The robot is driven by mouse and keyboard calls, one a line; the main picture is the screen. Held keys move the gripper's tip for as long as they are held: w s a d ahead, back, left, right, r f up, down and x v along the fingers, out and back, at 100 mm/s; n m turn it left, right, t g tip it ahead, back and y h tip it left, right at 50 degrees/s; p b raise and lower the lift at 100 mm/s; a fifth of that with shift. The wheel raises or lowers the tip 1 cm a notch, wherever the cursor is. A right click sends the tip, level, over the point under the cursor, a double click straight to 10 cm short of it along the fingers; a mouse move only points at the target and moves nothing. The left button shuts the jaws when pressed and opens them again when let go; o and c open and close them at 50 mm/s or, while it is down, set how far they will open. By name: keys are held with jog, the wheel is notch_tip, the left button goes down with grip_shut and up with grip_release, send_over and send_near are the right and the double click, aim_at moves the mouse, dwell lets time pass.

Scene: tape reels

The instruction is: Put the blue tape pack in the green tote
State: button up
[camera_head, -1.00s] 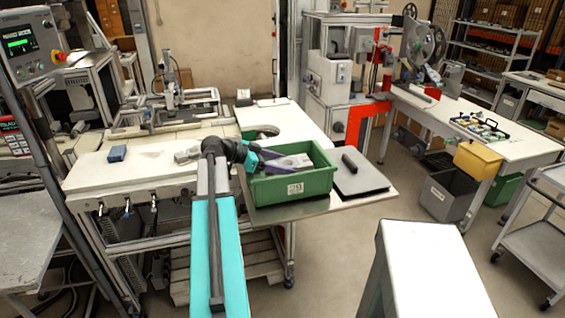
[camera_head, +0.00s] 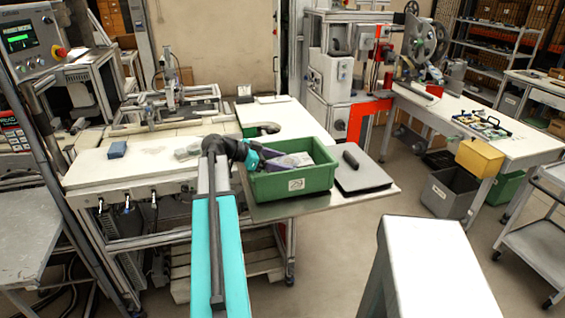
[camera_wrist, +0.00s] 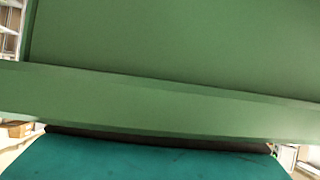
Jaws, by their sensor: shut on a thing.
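The green tote (camera_head: 325,178) stands upright on the right part of the table. A small blue block-shaped pack (camera_head: 117,149) lies on the white table top at the left, well away from my gripper. My gripper (camera_head: 268,163) is at the tote's left side, its teal body at the rim. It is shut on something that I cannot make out. A purple and grey shape (camera_head: 290,160) shows inside the tote by the gripper; its outline is unclear. In the wrist view the tote's green wall and rim (camera_wrist: 170,105) fill most of the picture and hide the fingertips.
A pale grey item (camera_head: 187,151) lies on the table behind my arm. A dark flat pad (camera_head: 362,180) with a black piece on it is right of the tote. A yellow bin (camera_head: 480,160) hangs at the right bench. The table's left part is mostly clear.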

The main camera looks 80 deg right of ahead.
jog(key=shift+f, duration=0.1)
jog(key=o, duration=1.2)
jog(key=shift+r+p, duration=0.3)
jog(key=shift+r+p, duration=0.5)
jog(key=shift+p, duration=0.15)
jog(key=shift+b+v, duration=1.7)
jog(key=shift+v, duration=4.25)
jog(key=shift+s+f, duration=0.15)
